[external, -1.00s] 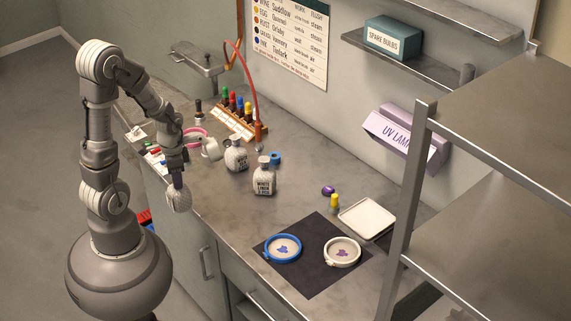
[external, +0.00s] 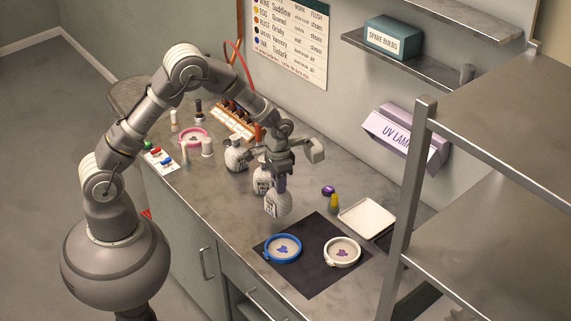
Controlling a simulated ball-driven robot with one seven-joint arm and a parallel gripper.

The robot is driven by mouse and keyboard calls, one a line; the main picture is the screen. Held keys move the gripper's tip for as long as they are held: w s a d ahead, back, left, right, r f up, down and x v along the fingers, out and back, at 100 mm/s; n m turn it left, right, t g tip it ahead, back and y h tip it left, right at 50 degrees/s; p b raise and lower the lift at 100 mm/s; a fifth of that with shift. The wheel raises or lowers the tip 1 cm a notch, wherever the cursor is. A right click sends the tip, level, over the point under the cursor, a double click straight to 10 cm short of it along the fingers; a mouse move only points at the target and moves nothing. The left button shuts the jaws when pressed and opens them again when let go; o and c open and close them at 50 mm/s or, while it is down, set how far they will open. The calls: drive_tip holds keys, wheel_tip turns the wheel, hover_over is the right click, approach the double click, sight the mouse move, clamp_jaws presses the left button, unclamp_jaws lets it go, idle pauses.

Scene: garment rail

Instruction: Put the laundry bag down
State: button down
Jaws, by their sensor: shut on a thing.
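I cannot make out a laundry bag in the external view. My gripper (external: 281,184) points down over the counter and is shut on the neck of a rounded, pale, textured bottle (external: 278,206) with dark lettering. The bottle hangs upright just behind the dark mat, close to the blue-rimmed dish (external: 283,249). It appears to be above the counter, though its exact height is hard to tell. Two similar bottles stand behind it: a labelled bottle (external: 262,181), partly hidden by my gripper and the held bottle, and another bottle (external: 236,158) farther left.
A dark mat (external: 309,276) bears the blue-rimmed dish and a white-rimmed dish (external: 342,252). A white tray (external: 367,221), a yellow-topped vial (external: 334,203) and a purple item (external: 328,190) lie to the right. A metal rack (external: 411,190) stands at the right. The counter's front strip is clear.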

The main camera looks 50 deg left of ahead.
drive_tip(key=w+d+f+b, duration=0.1)
drive_tip(key=w+f, duration=0.3)
drive_tip(key=w, duration=0.1)
drive_tip(key=shift+w+d, duration=0.15)
drive_tip(key=shift+w, duration=0.2)
drive_tip(key=c, duration=1.4)
unclamp_jaws()
drive_tip(key=shift+f+b, duration=0.15)
drive_tip(key=shift+b, duration=0.15)
drive_tip(key=o, duration=0.4)
drive_tip(key=shift+o, duration=0.2)
